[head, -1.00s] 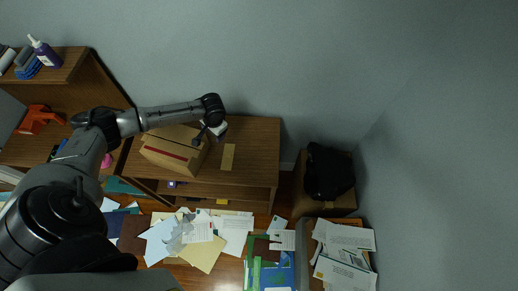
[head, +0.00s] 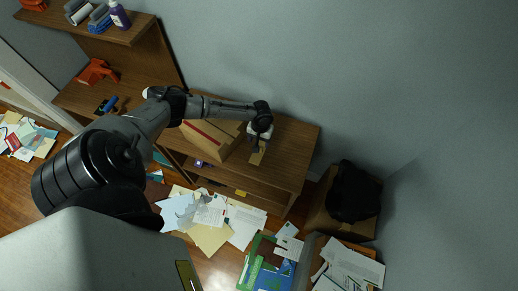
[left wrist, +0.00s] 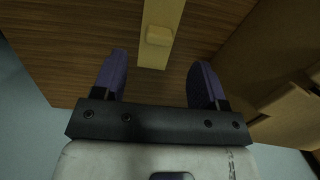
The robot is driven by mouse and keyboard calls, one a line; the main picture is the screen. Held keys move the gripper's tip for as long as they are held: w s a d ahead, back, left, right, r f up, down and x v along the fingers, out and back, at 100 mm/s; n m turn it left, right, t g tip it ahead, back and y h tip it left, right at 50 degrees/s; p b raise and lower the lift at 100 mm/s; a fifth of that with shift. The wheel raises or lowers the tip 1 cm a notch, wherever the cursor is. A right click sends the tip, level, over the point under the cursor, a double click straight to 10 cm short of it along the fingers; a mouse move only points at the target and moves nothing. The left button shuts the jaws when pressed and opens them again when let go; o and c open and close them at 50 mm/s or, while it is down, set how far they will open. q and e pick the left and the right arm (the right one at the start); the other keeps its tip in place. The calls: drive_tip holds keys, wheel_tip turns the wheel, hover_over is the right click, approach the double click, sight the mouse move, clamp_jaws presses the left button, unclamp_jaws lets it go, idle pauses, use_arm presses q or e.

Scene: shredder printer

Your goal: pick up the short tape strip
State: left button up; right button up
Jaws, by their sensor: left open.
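The short tape strip (head: 257,158) is a tan strip lying on the brown wooden cabinet top (head: 296,144), right of the cardboard box. In the left wrist view the strip (left wrist: 162,14) runs up from between the fingers, with a small raised tan block (left wrist: 159,36) on it. My left gripper (head: 256,147) is above the strip and hides part of it in the head view. Its two purple-faced fingers (left wrist: 158,75) are open, one to each side of the strip's near end, with nothing between them gripped. My right gripper is not in view.
The cardboard box (head: 210,138) stands close to the left of my left gripper; it also shows at the right of the left wrist view (left wrist: 285,65). A black bag (head: 354,192) sits right of the cabinet. Papers (head: 215,215) litter the floor. The cabinet top's right part is bare.

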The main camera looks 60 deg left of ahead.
sight(255, 159)
use_arm(q)
drive_tip(key=shift+s+d+f+b, duration=0.1)
drive_tip(key=shift+f+b, duration=0.05)
drive_tip(key=shift+f, duration=0.9)
drive_tip(key=shift+s+d+f+b, duration=0.1)
drive_tip(key=shift+d+f, duration=0.05)
drive_tip(key=shift+f, duration=0.95)
drive_tip(key=shift+s+d+f+b, duration=0.1)
drive_tip(key=shift+f+b, duration=0.05)
drive_tip(key=shift+f, duration=0.9)
drive_tip(key=c, duration=1.1)
drive_tip(key=shift+r, duration=0.15)
